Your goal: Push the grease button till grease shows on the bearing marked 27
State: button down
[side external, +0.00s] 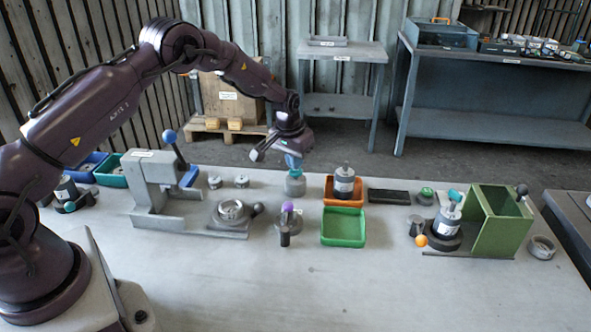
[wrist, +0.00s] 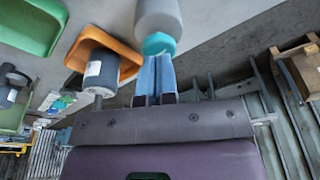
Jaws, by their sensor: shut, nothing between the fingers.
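My gripper (side external: 292,160) is shut and empty, its blue fingertips pointing down at the teal cap of a grey rounded pot (side external: 295,185) near the table's back edge. In the wrist view the fingers (wrist: 156,72) meet or nearly meet the teal cap (wrist: 159,43); I cannot tell if they touch. No grease button is marked readably. A ring-shaped bearing (side external: 231,210) sits in a grey fixture left of the pot. Another ring (side external: 541,247) lies at the far right. I cannot read a 27 on either, nor see grease.
An orange tray (side external: 329,202) holding a labelled grey cylinder (side external: 344,182) stands right of the pot. An empty green tray (side external: 343,228) is in front. A lever press (side external: 150,185) stands left, a purple-knobbed part (side external: 288,208) nearer, a green bracket (side external: 497,222) right. The front table is clear.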

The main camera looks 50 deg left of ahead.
jog(key=shift+f, duration=0.1)
jog(key=shift+f, duration=0.9)
jog(key=shift+r, duration=1)
jog(key=shift+f, duration=1)
jog(key=shift+r, duration=1)
